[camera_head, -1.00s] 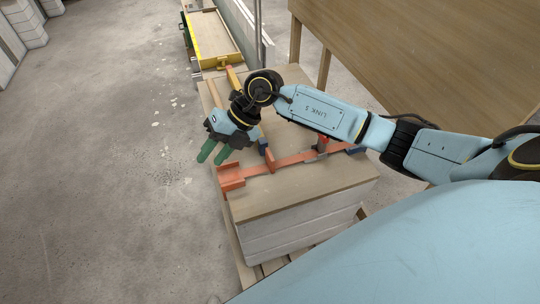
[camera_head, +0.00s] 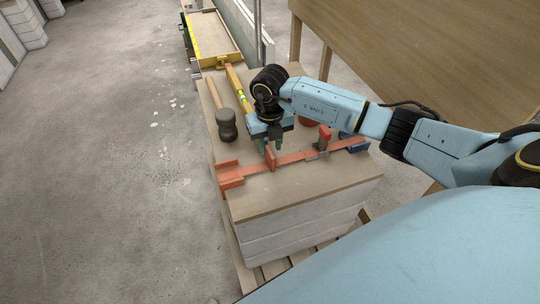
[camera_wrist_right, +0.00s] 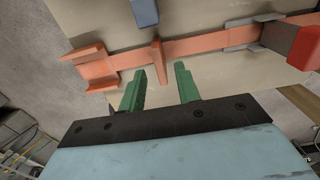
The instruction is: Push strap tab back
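The orange strap (camera_head: 292,158) runs across the tabletop from an orange channel bracket (camera_head: 230,174) at left. Its upright tab (camera_head: 270,158) stands near the middle; it also shows in the right wrist view (camera_wrist_right: 157,54). My right gripper (camera_head: 272,146) points down close to the tab, its green fingers open and empty. In the wrist view, the tab appears just past the gap between the fingertips (camera_wrist_right: 160,69). Contact with the strap cannot be told. A blue block (camera_wrist_right: 145,12) appears past the tab in the wrist view. My left gripper is not in view.
A red block (camera_head: 324,136) with a grey clasp sits on the strap to the right, near a blue piece (camera_head: 352,146). A reddish round thing (camera_head: 306,121) stands behind. The front tabletop is clear.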

